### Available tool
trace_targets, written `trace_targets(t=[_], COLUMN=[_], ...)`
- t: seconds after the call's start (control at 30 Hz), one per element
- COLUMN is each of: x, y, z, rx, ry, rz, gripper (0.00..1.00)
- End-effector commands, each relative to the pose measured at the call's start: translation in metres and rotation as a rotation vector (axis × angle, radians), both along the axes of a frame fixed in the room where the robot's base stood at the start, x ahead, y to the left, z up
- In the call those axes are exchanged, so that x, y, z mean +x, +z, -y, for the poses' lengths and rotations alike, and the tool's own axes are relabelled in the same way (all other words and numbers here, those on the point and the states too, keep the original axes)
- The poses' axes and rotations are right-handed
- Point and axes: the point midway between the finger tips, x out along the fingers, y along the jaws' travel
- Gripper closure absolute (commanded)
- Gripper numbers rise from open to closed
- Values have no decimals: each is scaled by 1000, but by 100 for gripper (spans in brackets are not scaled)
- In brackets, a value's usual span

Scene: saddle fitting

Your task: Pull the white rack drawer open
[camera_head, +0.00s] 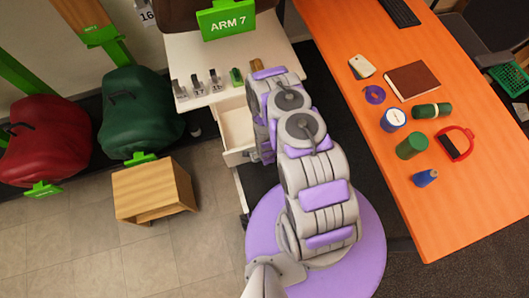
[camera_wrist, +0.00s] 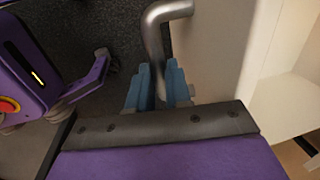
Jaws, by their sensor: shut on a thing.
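The white rack (camera_head: 185,50) stands at the top middle of the head view. Its drawer (camera_head: 236,128) is partly out, with its empty-looking inside showing beside my arm. In the wrist view, the drawer's pale front (camera_wrist: 215,45) and part of its inside at the right are visible. A bent grey metal handle (camera_wrist: 157,35) runs down between the blue fingers of my gripper (camera_wrist: 160,82). My gripper is shut on this handle. In the head view my arm hides the handle and the fingertips.
A wooden stool (camera_head: 155,190) stands left of the drawer. Green (camera_head: 140,110) and red (camera_head: 45,140) saddles hang at the left. Several small items stand on the rack top. An orange table (camera_head: 455,205) with cups, a book and other items lies to the right. Grey tiled floor is free at lower left.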

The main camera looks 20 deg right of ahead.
Motion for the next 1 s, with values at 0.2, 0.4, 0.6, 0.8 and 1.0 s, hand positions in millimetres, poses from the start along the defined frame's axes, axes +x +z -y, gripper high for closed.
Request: trace_targets(t=[0.2,0.4,0.6,0.8,1.0], x=[1,1,1,0,-3], y=[0,0,0,2,22], z=[-3,-2,1,2,1], rx=[3,3,5,6,4], ry=[13,9,5,3,3], rz=[1,1,0,0,-1], gripper=[100,66,56,56,56])
